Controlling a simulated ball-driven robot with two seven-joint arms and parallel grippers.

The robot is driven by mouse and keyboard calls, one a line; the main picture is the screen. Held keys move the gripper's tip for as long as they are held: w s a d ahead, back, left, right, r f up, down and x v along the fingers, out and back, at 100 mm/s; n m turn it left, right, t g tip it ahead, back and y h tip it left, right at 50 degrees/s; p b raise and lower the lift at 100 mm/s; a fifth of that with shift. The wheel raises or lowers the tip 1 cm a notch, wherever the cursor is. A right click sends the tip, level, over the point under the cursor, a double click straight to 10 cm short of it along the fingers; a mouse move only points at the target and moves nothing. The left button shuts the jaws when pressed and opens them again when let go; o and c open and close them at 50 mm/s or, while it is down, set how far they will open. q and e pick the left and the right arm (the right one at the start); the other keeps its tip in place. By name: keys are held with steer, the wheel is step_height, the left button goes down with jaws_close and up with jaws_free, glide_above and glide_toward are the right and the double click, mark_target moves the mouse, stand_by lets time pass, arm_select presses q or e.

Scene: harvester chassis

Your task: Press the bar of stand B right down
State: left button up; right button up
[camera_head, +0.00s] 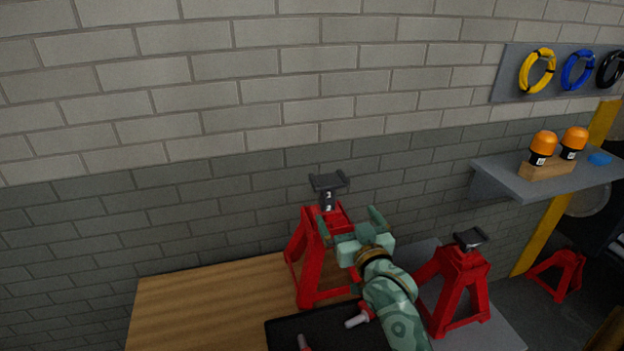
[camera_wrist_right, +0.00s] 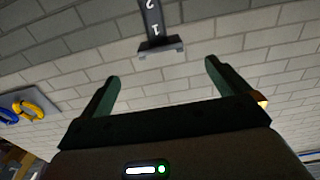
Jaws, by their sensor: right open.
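My right gripper (camera_head: 349,222) is open and empty, just in front of and below the raised saddle. In the right wrist view, a bar marked 1 and 2 (camera_wrist_right: 151,20) and its saddle (camera_wrist_right: 161,47) appear beyond the open fingers (camera_wrist_right: 162,70). My left gripper is not visible.
The left stand is on a wooden bench (camera_head: 210,305) beside a black tray (camera_head: 325,332). A grey shelf (camera_head: 505,185) at right holds orange-capped items (camera_head: 542,147). Another red stand (camera_head: 557,272) is low at far right. A brick wall is behind; the bench's left part is clear.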

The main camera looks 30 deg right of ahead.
mark_target(332, 190)
steer(key=b+x, duration=0.2)
steer(key=x, duration=1.2)
steer(key=shift+w+d, duration=0.1)
steer(key=shift+w, duration=0.3)
